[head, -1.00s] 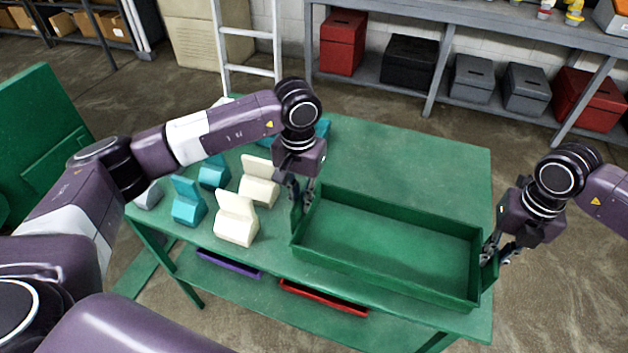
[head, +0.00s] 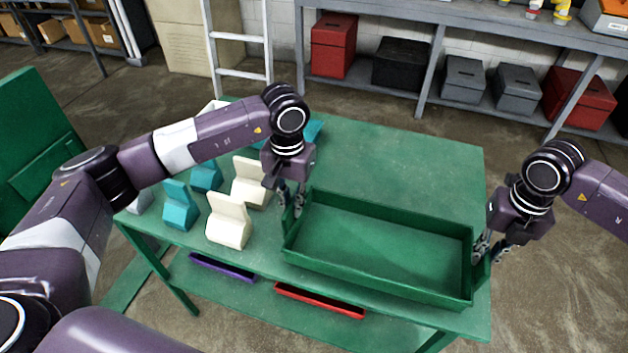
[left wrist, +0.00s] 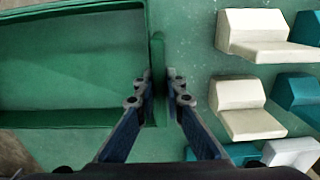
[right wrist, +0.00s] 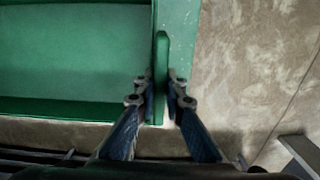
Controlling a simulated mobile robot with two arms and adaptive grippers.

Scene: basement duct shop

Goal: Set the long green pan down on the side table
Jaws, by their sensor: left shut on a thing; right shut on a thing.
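The long green pan (head: 380,245) is empty and level over the front right part of the green side table (head: 410,155). I cannot tell whether its underside touches the tabletop. My left gripper (head: 291,208) is shut on the upright tab at the pan's left end; the tab shows between the fingers in the left wrist view (left wrist: 158,85). My right gripper (head: 483,257) is shut on the tab at the right end, near the table's right edge; that tab shows in the right wrist view (right wrist: 161,75).
Cream blocks (head: 228,222) and teal blocks (head: 180,205) stand on the table left of the pan. Behind the pan the tabletop is clear. A purple tray (head: 222,267) and a red tray (head: 320,300) lie on the lower shelf. A ladder (head: 240,45) stands behind.

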